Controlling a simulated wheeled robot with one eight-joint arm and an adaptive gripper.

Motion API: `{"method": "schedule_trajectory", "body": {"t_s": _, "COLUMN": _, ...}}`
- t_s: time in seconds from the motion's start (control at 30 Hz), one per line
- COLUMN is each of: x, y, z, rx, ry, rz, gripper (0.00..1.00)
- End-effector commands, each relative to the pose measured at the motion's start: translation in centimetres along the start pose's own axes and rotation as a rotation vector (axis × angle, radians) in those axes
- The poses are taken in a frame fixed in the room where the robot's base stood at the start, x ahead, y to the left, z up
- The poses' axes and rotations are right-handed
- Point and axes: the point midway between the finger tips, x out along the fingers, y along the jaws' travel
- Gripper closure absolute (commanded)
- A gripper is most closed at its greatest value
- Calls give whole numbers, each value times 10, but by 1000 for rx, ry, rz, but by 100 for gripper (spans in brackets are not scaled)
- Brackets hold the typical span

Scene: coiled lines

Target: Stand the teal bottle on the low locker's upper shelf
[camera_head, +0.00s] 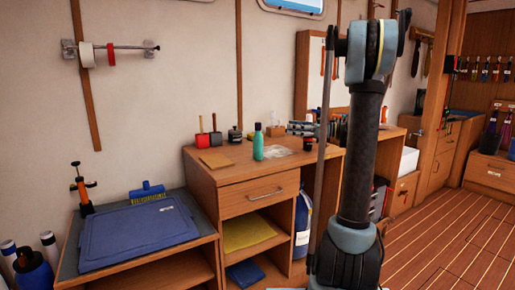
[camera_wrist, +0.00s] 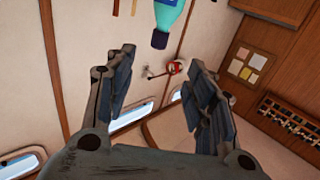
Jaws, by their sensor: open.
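The teal bottle (camera_head: 258,141) stands upright on the wooden top of the drawer cabinet, near its middle. In the wrist view the bottle (camera_wrist: 168,14) shows upside down at the top edge, dark cap lowest, partly cut off. My gripper (camera_head: 302,128) is right of the bottle in the head view, apart from it, its fingers pointing left. In the wrist view my gripper (camera_wrist: 160,66) has its fingers spread with nothing between them. A low wooden locker (camera_head: 206,240) stands left of the drawer cabinet; its open shelf space shows only partly at the bottom edge.
A blue lid (camera_head: 140,232) and a blue brush (camera_head: 147,190) lie on the low locker's top, beside an orange pump (camera_head: 82,190). The drawer cabinet's open shelves hold a yellow cloth (camera_head: 245,233) and a blue cloth (camera_head: 245,273). A clear bag (camera_head: 277,151) lies right of the bottle.

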Motion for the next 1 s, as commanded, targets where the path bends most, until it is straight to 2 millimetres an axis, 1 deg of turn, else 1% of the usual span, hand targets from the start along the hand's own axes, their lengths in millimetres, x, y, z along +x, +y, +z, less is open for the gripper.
{"method": "schedule_trajectory", "body": {"t_s": 0.1, "x": 20, "y": -1, "z": 0, "rx": 1, "ry": -1, "rz": -4, "gripper": 50}}
{"method": "schedule_trajectory", "body": {"t_s": 0.4, "x": 71, "y": -2, "z": 0, "rx": 2, "ry": -2, "rz": -4, "gripper": 50}}
{"method": "schedule_trajectory", "body": {"t_s": 0.6, "x": 100, "y": -1, "z": 0, "rx": 3, "ry": -2, "rz": -2, "gripper": 50}}
{"method": "schedule_trajectory", "body": {"t_s": 0.7, "x": 107, "y": -1, "z": 0, "rx": 3, "ry": -2, "rz": -1, "gripper": 50}}
{"method": "schedule_trajectory", "body": {"t_s": 0.93, "x": 116, "y": -1, "z": -1, "rx": 3, "ry": -2, "rz": -1, "gripper": 50}}
{"method": "schedule_trajectory", "body": {"t_s": 1.0, "x": 122, "y": -1, "z": -2, "rx": 3, "ry": -2, "rz": -2, "gripper": 50}}
